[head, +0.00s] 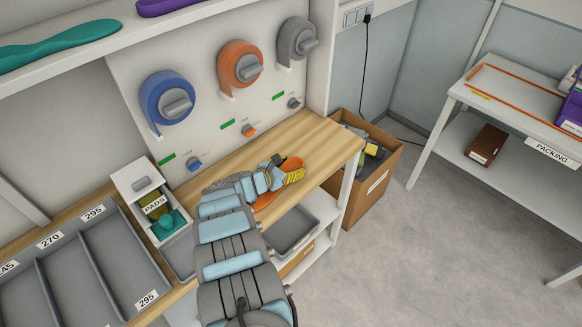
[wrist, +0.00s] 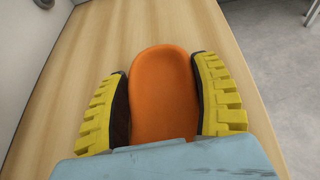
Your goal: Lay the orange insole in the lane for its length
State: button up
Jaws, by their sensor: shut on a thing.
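The orange insole (wrist: 164,90) is between the two yellow finger pads of my gripper (wrist: 165,100) in the wrist view. My gripper is shut on it, with the rounded end pointing away from my wrist. In the head view the insole (head: 265,200) shows partly beside my gripper (head: 290,172), over the right part of the wooden bench. Whether it touches the bench I cannot tell. The grey lanes (head: 98,268) stand at the lower left, with labels 295, 270 and a partly cut one ending in 45. The lanes in view look empty.
A drawer box marked PADS (head: 140,184) stands between the lanes and my arm. Grinding wheels in blue (head: 160,92), orange (head: 236,58) and grey (head: 291,36) are on the back panel. A cardboard box (head: 376,190) stands right of the bench (head: 322,145). A packing table (head: 515,95) is at far right.

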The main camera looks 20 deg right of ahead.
jog(key=shift+f, duration=0.15)
jog(key=o, duration=1.1)
jog(key=shift+o, duration=0.2)
jog(key=shift+a+r, duration=0.15)
jog(key=shift+r, duration=0.15)
jog(key=shift+s+a+r, duration=0.15)
jog(key=shift+a, duration=0.05)
jog(key=p+v, duration=0.3)
jog(key=v, duration=0.7)
jog(key=shift+o, duration=0.6)
jog(key=shift+s+a+p, duration=0.3)
jog(key=shift+a+p, duration=0.2)
jog(key=shift+a, duration=0.05)
